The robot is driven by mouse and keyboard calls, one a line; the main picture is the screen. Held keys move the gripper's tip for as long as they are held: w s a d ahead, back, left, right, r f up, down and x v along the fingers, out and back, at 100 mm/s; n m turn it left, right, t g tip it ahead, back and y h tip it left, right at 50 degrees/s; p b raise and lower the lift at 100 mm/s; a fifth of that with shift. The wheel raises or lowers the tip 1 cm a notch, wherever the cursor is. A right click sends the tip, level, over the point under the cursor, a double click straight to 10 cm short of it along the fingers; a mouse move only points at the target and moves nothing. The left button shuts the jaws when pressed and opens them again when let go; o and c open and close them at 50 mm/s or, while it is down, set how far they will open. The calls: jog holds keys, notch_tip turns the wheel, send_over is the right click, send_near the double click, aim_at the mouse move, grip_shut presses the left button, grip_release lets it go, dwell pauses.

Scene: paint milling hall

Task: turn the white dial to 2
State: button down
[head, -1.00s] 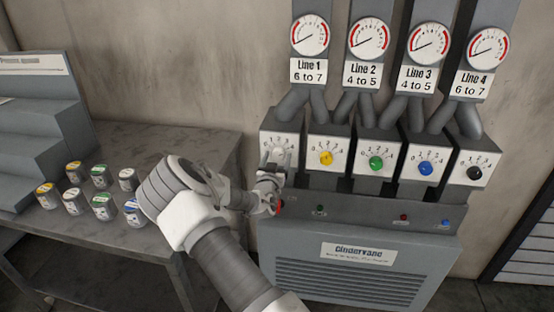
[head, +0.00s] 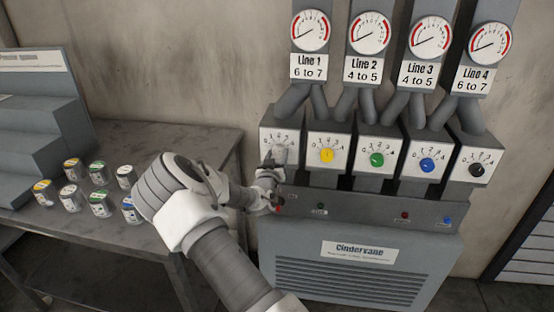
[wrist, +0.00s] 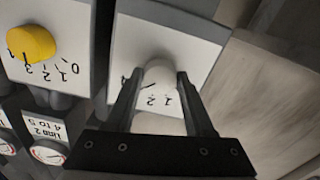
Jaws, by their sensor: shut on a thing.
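The white dial (head: 279,154) is on the leftmost panel of the row, under the Line 1 gauge. In the wrist view the white dial (wrist: 160,74) sits between the two dark fingers, its panel upside down. My gripper (head: 273,168) reaches it from the lower left and is shut on it; the fingers (wrist: 157,84) are on either side of the knob. The numbers 1 and 2 show on the scale beside the knob. Which number the dial points at cannot be told, as gripper and knob cover part of the scale.
Yellow (head: 327,155), green (head: 377,160), blue (head: 428,165) and black (head: 477,170) dials continue the row to the right. Small buttons sit on the ledge below, a red button (head: 278,208) close under my gripper. Several paint cans (head: 100,203) stand on the table at left.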

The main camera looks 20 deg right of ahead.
jog(key=n+b, duration=0.2)
jog(key=n, duration=0.2)
jog(key=shift+f+n+b, duration=0.15)
jog(key=shift+n+b, duration=0.15)
jog(key=shift+b, duration=0.1)
jog(key=shift+s+n+b, duration=0.1)
jog(key=shift+n+b, duration=0.8)
jog(key=shift+n, duration=1.6)
jog(key=shift+d, duration=0.1)
jog(key=shift+c, duration=1.4)
grip_release()
jog(key=shift+r, duration=0.2)
jog(key=p+v, duration=0.1)
jog(key=v, duration=1.6)
jog(key=shift+p, duration=0.35)
jog(key=shift+s, duration=0.15)
